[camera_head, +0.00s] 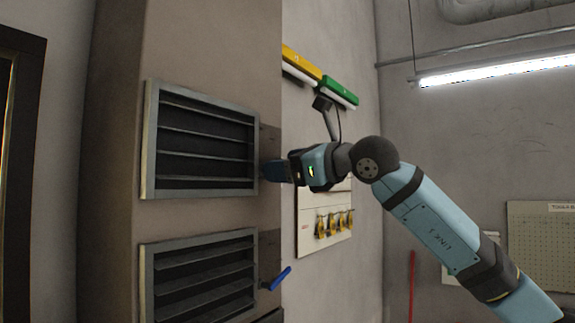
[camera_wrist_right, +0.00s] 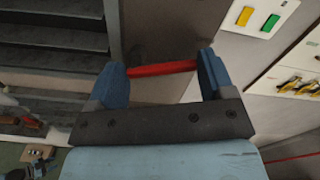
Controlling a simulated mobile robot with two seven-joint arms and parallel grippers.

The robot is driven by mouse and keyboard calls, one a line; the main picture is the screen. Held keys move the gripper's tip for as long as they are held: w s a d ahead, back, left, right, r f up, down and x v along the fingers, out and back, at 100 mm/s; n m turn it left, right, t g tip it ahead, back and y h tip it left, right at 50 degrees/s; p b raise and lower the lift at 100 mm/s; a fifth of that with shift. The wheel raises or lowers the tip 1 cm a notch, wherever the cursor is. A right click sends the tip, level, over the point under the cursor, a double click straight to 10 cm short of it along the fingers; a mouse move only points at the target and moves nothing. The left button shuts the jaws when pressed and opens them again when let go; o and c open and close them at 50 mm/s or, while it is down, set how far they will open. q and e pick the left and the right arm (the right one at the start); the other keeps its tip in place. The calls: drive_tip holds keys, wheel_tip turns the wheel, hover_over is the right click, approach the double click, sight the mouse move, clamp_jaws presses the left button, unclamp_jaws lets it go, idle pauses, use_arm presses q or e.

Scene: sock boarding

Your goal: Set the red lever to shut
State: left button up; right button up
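The red lever (camera_wrist_right: 162,68) shows in the right wrist view as a red bar lying across the gap between my fingertips, beside the brown panel. Its ends meet or pass behind the fingers, and I cannot tell whether they touch. In the head view the lever is hidden behind my right gripper. My right gripper (camera_wrist_right: 163,72) has its two blue fingers wide apart. In the head view the right gripper (camera_head: 275,171) is at the right edge of the cabinet, by the upper louvre.
A blue lever (camera_head: 277,279) sticks out lower on the cabinet (camera_head: 205,30). The upper louvre (camera_head: 148,140) and lower louvre (camera_head: 148,280) are on its front. A board with yellow tags (camera_head: 334,222) hangs on the wall behind, below a yellow and green bar (camera_head: 340,90).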

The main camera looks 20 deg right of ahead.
drive_tip(key=n+b, duration=0.1)
drive_tip(key=n, duration=0.2)
drive_tip(key=r+n+b, duration=0.1)
drive_tip(key=n+b, duration=0.1)
drive_tip(key=n, duration=0.1)
drive_tip(key=s+a+n+b, duration=0.1)
drive_tip(key=n+b, duration=0.1)
drive_tip(key=n, duration=0.1)
drive_tip(key=shift+r, duration=0.2)
drive_tip(key=shift+s+a+r+n+b, duration=0.15)
drive_tip(key=shift+n+b, duration=0.1)
drive_tip(key=shift+n, duration=0.6)
drive_tip(key=shift+s+a+f+n+b, duration=0.1)
drive_tip(key=shift+a+n+b, duration=0.1)
drive_tip(key=shift+n, duration=0.6)
drive_tip(key=shift+s+a+r+n+b, duration=0.15)
drive_tip(key=shift+n+b, duration=0.1)
drive_tip(key=shift+n, duration=0.6)
